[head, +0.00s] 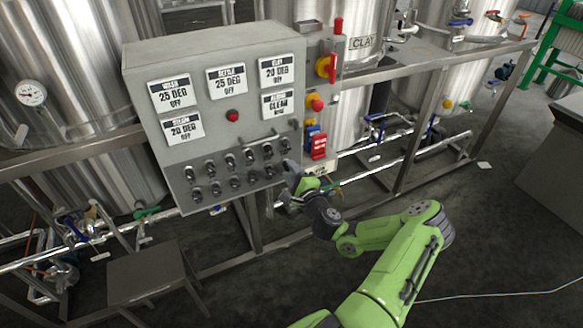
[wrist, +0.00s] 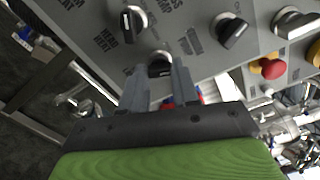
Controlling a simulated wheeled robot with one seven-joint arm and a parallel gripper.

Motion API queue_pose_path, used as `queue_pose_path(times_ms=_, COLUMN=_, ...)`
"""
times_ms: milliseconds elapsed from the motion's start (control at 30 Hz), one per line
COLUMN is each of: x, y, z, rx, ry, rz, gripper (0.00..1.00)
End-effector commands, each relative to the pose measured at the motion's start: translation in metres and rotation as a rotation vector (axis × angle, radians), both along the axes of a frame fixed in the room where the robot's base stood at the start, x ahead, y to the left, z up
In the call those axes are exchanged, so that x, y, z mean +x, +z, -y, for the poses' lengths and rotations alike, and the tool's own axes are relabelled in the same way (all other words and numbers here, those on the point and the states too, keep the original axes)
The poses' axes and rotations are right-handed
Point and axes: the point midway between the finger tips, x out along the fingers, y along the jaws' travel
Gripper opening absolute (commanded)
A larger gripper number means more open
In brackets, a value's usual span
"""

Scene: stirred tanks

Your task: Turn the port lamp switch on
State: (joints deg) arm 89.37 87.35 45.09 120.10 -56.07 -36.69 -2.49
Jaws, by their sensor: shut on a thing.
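The grey control panel (head: 225,110) carries rows of black rotary switches on its lower face. My gripper (head: 290,172) is at the panel's lower right corner. In the wrist view, my gripper (wrist: 161,76) has its two fingers on either side of a black switch knob (wrist: 160,63), shut on it. The knob is partly hidden between the fingertips, and its label is covered or unreadable, so I cannot tell from lettering whether it is the port lamp switch or which way it is turned.
Neighbouring switches stand close by, one at upper left (wrist: 130,22) and one at upper right (wrist: 232,32). A red button (wrist: 272,67) on yellow is further right. Steel tanks (head: 65,80) and pipes surround the panel. A small stool (head: 145,275) stands at lower left.

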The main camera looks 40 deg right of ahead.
Motion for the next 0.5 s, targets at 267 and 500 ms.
queue_pose_path(times_ms=267, x=0.0, y=0.0003, z=-0.0003, rx=0.127, ry=0.001, rz=0.035, gripper=0.0)
queue_pose_path(times_ms=500, x=0.0, y=-0.0003, z=-0.0004, rx=0.169, ry=0.002, rz=0.048, gripper=0.0)
